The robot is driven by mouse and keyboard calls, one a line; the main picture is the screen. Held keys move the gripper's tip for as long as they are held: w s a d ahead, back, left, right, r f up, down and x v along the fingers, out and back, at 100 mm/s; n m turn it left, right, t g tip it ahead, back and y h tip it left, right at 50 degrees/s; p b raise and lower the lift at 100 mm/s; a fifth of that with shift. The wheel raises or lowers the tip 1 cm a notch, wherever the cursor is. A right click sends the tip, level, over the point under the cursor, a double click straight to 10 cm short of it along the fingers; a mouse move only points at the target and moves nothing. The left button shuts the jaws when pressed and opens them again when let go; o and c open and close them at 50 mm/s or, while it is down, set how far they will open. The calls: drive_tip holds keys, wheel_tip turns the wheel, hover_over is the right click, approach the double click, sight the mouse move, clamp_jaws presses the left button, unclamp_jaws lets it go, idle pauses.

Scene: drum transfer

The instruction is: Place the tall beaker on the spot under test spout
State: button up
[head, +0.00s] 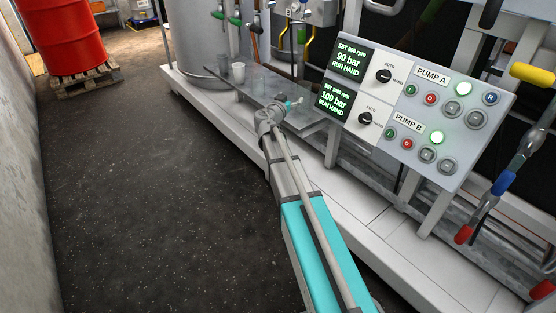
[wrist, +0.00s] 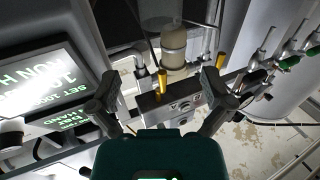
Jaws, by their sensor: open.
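My gripper (wrist: 160,88) is open in the wrist view, with its two fingers wide apart and nothing held between them. In the head view the gripper (head: 292,104) is at the far end of my arm, near the front right part of the shelf, and looks small. A pale cup-like beaker (head: 238,73) stands upright on the shelf, left of and beyond my gripper. A fainter clear vessel (head: 222,60) stands just behind it. I cannot tell for sure which is the tall beaker. No beaker is clear in the wrist view. I cannot pick out the spot or the test spout.
A grey shelf (head: 262,86) runs in front of a big tank (head: 195,35). Green-handled valves (head: 235,20) hang above it. The pump panel (head: 412,110) stands close right of my arm. A red drum (head: 68,35) sits on a pallet at the left. The dark floor is open.

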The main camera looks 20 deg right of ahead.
drive_tip(key=s+a+f+n+g+y, duration=0.1)
drive_tip(key=s+a+f+g+y, duration=0.25)
drive_tip(key=s+f, duration=0.45)
drive_tip(key=s+a+f+n+g+y, duration=0.15)
drive_tip(key=s+f+g, duration=0.35)
drive_tip(key=s, duration=0.5)
drive_tip(key=s+a+f+n+g+y, duration=0.2)
drive_tip(key=s+a+n+y, duration=0.1)
drive_tip(key=s+a, duration=0.3)
drive_tip(key=s+a+f+n+g+y, duration=0.1)
drive_tip(key=s+a+f+n+y, duration=0.2)
drive_tip(key=s+a+y, duration=0.2)
drive_tip(key=s+a, duration=0.2)
drive_tip(key=s, duration=0.2)
drive_tip(key=shift+a+f+n+g, duration=0.25)
drive_tip(key=shift+f+n+g, duration=0.05)
drive_tip(key=shift+n+g, duration=0.05)
